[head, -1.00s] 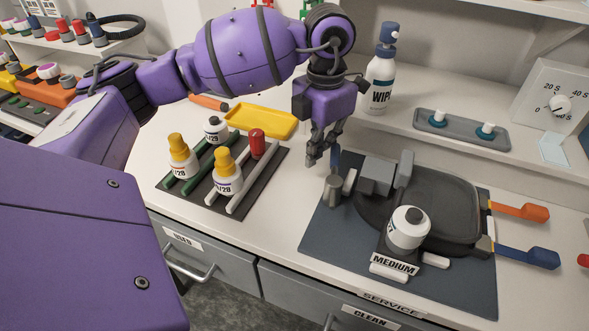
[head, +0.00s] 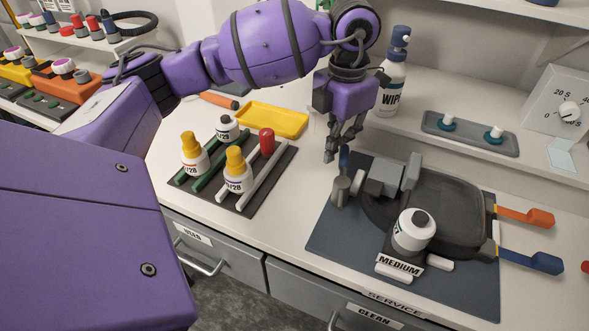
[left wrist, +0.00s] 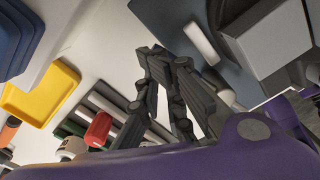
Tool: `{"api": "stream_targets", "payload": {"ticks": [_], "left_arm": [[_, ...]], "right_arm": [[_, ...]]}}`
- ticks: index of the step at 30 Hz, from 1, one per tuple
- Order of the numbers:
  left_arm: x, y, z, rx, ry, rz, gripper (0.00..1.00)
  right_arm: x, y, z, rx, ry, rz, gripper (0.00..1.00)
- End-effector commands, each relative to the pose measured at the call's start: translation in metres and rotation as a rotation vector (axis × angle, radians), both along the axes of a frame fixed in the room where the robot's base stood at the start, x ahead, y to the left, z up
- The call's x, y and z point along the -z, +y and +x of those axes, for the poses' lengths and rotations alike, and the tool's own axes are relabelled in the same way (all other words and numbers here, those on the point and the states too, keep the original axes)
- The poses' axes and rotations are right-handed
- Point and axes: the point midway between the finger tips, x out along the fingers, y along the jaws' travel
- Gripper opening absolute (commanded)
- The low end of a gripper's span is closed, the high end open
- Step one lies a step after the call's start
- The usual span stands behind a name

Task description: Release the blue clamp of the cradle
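The dark cradle (head: 455,205) lies on a blue-grey mat (head: 335,235) at the right of the bench in the head view. A blue paddle lever (head: 532,262), which I take for the blue clamp, sticks out from its right side, in front of an orange one (head: 525,216). My left gripper (head: 340,152) hangs above the bench by the mat's back left corner, across the cradle from the blue lever. Its fingers look a little apart, with nothing between them; they also show in the left wrist view (left wrist: 168,62). My right gripper is out of view.
A white bottle (head: 413,230) stands at the cradle's front by the MEDIUM label. Grey blocks (head: 385,178) stand at its left. A rack (head: 262,193) with bottles and a yellow tray (head: 272,120) are left; a wipes bottle (head: 390,75) is behind my gripper. Bare bench lies between rack and mat.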

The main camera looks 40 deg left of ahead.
Motion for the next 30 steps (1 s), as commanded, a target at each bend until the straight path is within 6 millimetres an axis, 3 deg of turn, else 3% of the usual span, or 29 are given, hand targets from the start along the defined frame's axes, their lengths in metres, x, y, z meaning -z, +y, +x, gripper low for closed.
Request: {"api": "stream_targets", "payload": {"ticks": [1, 21, 30], "left_arm": [[-0.013, -0.003, 0.003, 0.003, -0.017, -0.007, 0.0], [-0.064, -0.002, -0.005, 0.001, -0.01, -0.001, 0.0], [-0.063, -0.002, -0.006, 0.001, -0.006, -0.001, 0.0]], "right_arm": [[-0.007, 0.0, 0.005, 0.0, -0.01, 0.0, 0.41], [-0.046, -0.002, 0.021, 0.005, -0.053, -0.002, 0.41], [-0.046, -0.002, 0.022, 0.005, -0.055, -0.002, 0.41]]}}
